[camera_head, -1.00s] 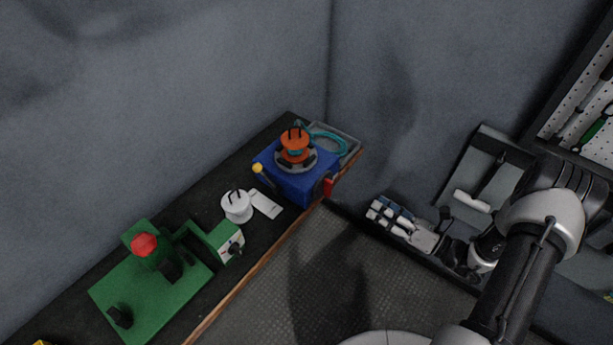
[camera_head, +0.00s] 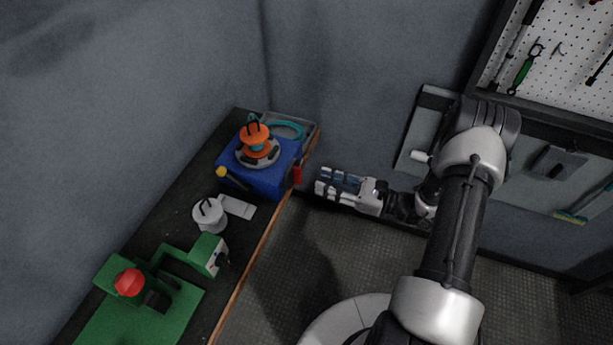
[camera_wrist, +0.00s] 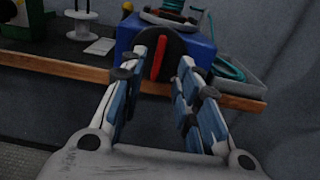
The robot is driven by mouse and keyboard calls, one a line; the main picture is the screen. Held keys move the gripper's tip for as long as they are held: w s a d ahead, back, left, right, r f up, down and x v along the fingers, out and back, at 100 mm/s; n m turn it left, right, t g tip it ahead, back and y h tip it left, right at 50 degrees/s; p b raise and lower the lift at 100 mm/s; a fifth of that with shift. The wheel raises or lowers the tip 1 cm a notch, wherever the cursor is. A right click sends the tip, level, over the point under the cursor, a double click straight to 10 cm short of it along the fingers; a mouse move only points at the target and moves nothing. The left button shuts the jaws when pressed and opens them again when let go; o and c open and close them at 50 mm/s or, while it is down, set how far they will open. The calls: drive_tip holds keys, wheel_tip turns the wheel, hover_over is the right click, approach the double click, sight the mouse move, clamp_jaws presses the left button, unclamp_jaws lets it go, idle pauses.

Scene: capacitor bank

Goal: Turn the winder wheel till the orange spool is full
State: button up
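The orange spool (camera_head: 255,135) sits on top of the blue winder box (camera_head: 262,181) at the far end of the dark bench. Some teal winding shows around the spool's middle. The black winder wheel (camera_wrist: 176,56) with a red bar (camera_wrist: 158,57) is on the box's front side in the wrist view; in the head view the red part (camera_head: 297,175) shows at the box's right edge. My gripper (camera_head: 322,182) is open and empty, to the right of the box and apart from it. In the wrist view its blue-padded fingers (camera_wrist: 155,95) stand either side of the wheel's line, short of it.
A grey tray with a teal coil (camera_head: 290,129) lies behind the box. A yellow-knobbed lever (camera_head: 222,172), a white spool (camera_head: 209,214), a white card (camera_head: 237,207) and a green machine (camera_head: 150,300) are on the bench. The wooden bench edge (camera_head: 250,268) lies below the wheel.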

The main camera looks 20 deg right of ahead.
sight(296, 175)
drive_tip(key=x, duration=0.6)
drive_tip(key=shift+a, duration=0.15)
drive_tip(key=shift+w, duration=0.15)
clamp_jaws()
